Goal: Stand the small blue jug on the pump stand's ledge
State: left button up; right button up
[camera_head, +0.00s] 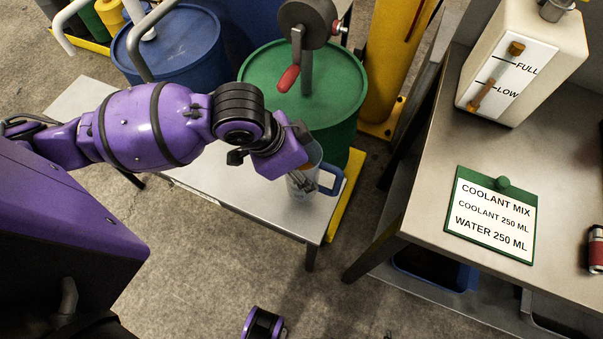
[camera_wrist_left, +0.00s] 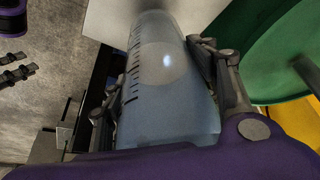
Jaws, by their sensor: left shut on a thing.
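The small blue jug (camera_head: 300,187) is a clear bluish vessel with a blue handle on its right. My left gripper (camera_head: 304,172) is shut on it. In the left wrist view the jug (camera_wrist_left: 165,85), with dark measuring marks, fills the space between the two fingers. It appears upright in the head view, over the right end of the grey ledge (camera_head: 240,200) in front of the drums. I cannot tell whether its base touches the ledge. A purple part of my right arm shows at the bottom of the head view; dark finger-like parts (camera_wrist_left: 18,68) show at the wrist view's left.
A green drum (camera_head: 335,125) with a red-handled crank pump and a blue drum (camera_head: 185,50) stand behind the ledge. A yellow post (camera_head: 395,60) is beside them. The right bench (camera_head: 425,205) carries a white tank (camera_head: 520,60) and a coolant mix sign (camera_head: 492,215). The ledge's left part is bare.

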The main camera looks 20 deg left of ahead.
pick_arm(q)
notch_tip(320, 180, down, 3)
jog(key=shift+f, duration=0.1)
jog(key=shift+f+b, duration=0.25)
jog(key=shift+b, duration=0.05)
jog(key=shift+f, duration=0.1)
jog(key=o, duration=1.4)
jog(key=shift+o, duration=0.2)
